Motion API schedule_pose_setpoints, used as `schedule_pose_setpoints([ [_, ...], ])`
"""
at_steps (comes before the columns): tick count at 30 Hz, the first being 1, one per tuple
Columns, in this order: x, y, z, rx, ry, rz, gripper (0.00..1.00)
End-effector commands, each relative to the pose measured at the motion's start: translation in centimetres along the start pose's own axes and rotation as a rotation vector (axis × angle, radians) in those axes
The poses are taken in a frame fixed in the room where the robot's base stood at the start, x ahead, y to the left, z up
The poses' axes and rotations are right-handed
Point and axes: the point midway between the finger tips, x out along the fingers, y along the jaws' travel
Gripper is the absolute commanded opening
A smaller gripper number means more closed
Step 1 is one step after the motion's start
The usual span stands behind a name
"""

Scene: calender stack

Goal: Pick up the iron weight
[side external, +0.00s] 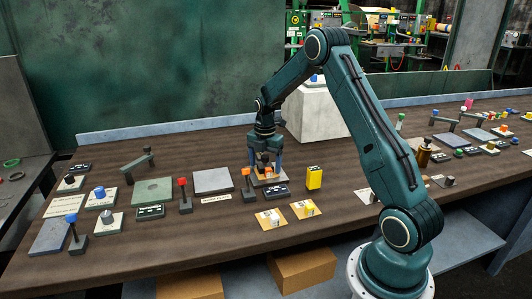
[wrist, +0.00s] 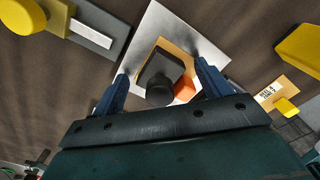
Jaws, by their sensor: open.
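A dark block with a round knob, which looks like the iron weight (wrist: 158,70), sits on a yellow-orange card (wrist: 186,62) on a pale metal plate (wrist: 150,28) in the wrist view. My gripper (wrist: 161,80) is open, with one blue finger on each side of the weight; I cannot tell whether they touch it. An orange piece (wrist: 184,89) lies right beside the weight. In the side view my gripper (side external: 265,165) points down low over the plate (side external: 283,179), and its fingers largely hide the weight.
An orange-topped post (side external: 246,182) stands close left of my gripper. A dark labelled block (side external: 276,192) and a yellow block (side external: 314,177) are near on the right. Two yellow cards (side external: 270,219) lie in front. A large white block (side external: 308,115) stands behind.

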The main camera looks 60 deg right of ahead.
Motion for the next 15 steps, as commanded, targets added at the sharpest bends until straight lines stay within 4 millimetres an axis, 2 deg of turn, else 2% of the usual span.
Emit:
schedule_pose_setpoints([
  [10,-0.05,0.01,0.01,0.0,0.0,0.001,0.75],
  [15,-0.06,0.01,0.01,0.0,0.0,0.001,0.42],
])
